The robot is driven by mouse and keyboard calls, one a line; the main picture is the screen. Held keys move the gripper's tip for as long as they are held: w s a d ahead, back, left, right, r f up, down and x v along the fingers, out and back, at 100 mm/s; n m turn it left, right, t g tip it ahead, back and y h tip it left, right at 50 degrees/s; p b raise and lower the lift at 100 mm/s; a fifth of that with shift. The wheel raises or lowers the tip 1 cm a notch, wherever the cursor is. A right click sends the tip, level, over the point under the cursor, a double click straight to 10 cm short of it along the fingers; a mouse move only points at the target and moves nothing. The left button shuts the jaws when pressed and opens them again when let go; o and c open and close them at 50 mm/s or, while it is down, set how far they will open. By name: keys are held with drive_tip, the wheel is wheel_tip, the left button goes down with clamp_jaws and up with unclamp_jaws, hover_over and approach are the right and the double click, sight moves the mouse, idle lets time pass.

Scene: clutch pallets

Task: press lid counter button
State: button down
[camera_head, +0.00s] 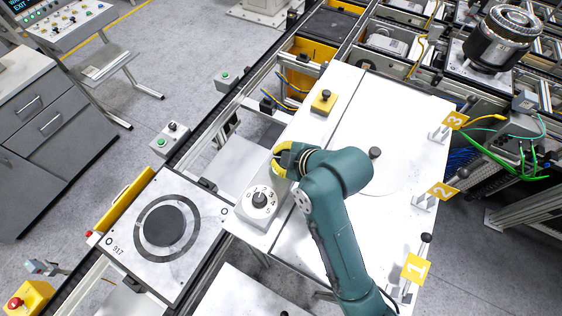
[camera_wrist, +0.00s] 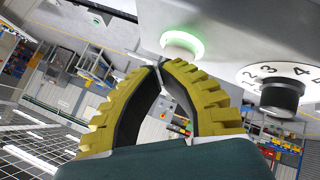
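A round white button (camera_wrist: 182,42) with a glowing green ring shows at the top of the wrist view, on a pale panel. Beside it on the right is a black knob (camera_wrist: 281,96) on a white dial with numbers. The same numbered dial (camera_head: 259,202) shows in the head view on a white box. My gripper (camera_head: 279,163) is just beyond this dial in the head view and hides the lit button there. In the wrist view my gripper's yellow ribbed fingers (camera_wrist: 161,66) meet at the tips, just below the button, with nothing between them. Contact with the button cannot be told.
A yellow box with a black button (camera_head: 324,97) stands farther back on the white table. A pallet marked 917 (camera_head: 158,274) lies on the conveyor at left. Yellow markers 1 (camera_head: 415,269), 2 (camera_head: 443,190) and 3 (camera_head: 455,120) line the table's right edge.

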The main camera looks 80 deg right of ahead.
wheel_tip(320, 180, up, 6)
drive_tip(key=p, duration=0.6)
drive_tip(key=shift+r, duration=0.1)
idle(0.4)
